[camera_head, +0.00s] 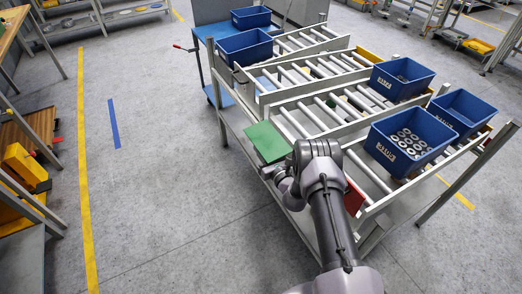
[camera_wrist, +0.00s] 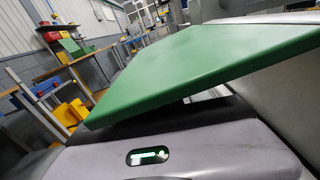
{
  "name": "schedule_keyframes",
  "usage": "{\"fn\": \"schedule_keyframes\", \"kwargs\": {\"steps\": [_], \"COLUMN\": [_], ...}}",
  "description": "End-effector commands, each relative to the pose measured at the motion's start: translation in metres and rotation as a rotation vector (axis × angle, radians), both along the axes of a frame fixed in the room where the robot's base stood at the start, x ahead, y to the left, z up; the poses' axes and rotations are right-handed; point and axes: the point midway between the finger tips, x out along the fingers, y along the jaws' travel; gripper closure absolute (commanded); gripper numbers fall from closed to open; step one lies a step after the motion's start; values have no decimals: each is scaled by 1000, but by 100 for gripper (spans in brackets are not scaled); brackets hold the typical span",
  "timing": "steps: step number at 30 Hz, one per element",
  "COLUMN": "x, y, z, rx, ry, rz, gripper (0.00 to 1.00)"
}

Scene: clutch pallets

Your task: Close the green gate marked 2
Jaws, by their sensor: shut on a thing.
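The green gate (camera_head: 267,142) is a flat plate at the front end of a roller lane on the rack. It leans outward from the lane end, tilted rather than upright. In the wrist view the green gate (camera_wrist: 215,65) fills the upper middle, slanting across just above my gripper. I cannot read a 2 on it. My gripper (camera_head: 284,179) is at the gate's lower right edge and is shut on the gate; my wrist hides part of it in the head view. The gripper's grey body (camera_wrist: 180,152) shows in the wrist view; its fingertips are hidden.
A red gate (camera_head: 353,196) is right of my wrist. Blue bins (camera_head: 404,150) with round metal parts stand on the right lanes, and more blue bins (camera_head: 244,46) stand at the back left. A yellow gate (camera_head: 368,55) is farther back.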

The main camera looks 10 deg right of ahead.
Motion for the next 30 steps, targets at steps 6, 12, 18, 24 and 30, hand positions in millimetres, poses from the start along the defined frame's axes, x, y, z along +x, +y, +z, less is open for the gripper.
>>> {"fn": "schedule_keyframes", "kwargs": {"steps": [6, 12, 18, 24, 30], "x": [1, 0, -2, -2, -2], "y": [0, 5, 9, 10, 9], "z": [6, 18, 36, 54, 70], "rx": [37, 147, 318, 498, 659], "ry": [7, 42, 96, 155, 208], "rz": [-4, -4, -3, -2, -2], "gripper": [100, 100, 100, 100, 100]}}
